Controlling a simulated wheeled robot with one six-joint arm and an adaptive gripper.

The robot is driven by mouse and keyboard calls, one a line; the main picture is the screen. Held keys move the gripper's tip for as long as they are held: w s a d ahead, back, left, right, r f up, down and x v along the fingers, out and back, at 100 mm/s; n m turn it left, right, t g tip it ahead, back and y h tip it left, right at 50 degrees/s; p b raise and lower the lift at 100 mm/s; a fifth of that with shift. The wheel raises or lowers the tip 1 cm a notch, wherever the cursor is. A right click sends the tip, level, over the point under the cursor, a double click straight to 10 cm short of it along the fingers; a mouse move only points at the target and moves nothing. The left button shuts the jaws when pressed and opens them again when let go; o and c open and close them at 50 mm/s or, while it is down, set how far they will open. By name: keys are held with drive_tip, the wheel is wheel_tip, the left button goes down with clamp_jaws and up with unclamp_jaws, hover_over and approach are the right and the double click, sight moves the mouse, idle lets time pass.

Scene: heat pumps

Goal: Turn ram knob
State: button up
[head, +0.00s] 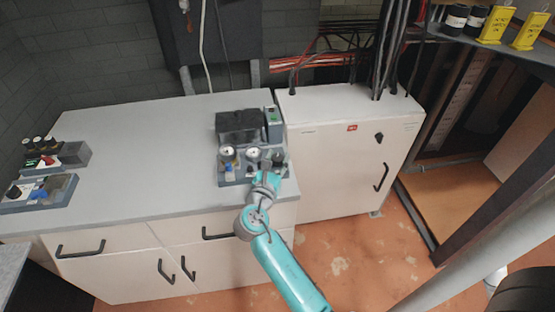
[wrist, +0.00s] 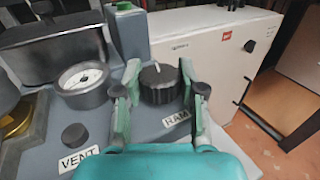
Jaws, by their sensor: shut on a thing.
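The ram knob (wrist: 159,84) is black, ribbed and round, with a pale pointer line on top. It sits on the grey panel of the device (head: 238,125) on the counter. A white label (wrist: 177,118), partly hidden by a finger, reads as RAM. My gripper (wrist: 160,76) has one green finger on each side of the knob and is shut on it. In the head view my gripper (head: 267,172) is at the device's front right corner and hides part of the panel there.
A round gauge (wrist: 82,80) and a small black VENT knob (wrist: 75,135) are left of the ram knob. A green-topped grey box (wrist: 127,32) stands behind it. A white cabinet (head: 345,150) stands to the right.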

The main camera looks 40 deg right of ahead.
drive_tip(key=o, duration=1.2)
drive_tip(key=shift+c, duration=0.2)
drive_tip(key=v, duration=1.2)
